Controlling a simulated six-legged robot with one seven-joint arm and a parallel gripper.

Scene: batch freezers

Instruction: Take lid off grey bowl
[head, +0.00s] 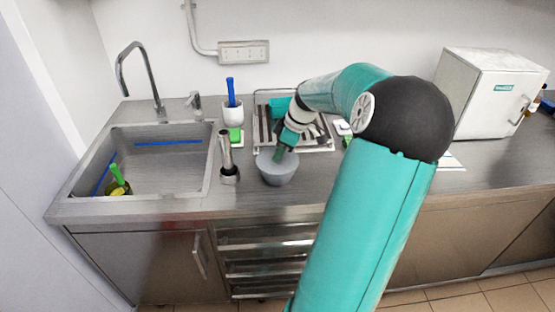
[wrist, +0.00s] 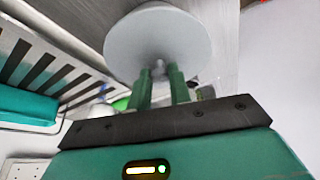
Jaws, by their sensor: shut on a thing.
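The grey bowl (head: 278,175) stands on the steel counter, right of the sink, in the head view. My gripper (head: 279,156) reaches down to its top from above. In the wrist view the round pale grey lid (wrist: 150,35) lies in front of my green fingers. My gripper (wrist: 160,72) is shut on the small knob (wrist: 158,66) at the lid's middle. The bowl's body is hidden behind the lid in the wrist view. I cannot tell whether the lid touches the rim.
The sink (head: 150,160) is left. Counter in front is clear.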

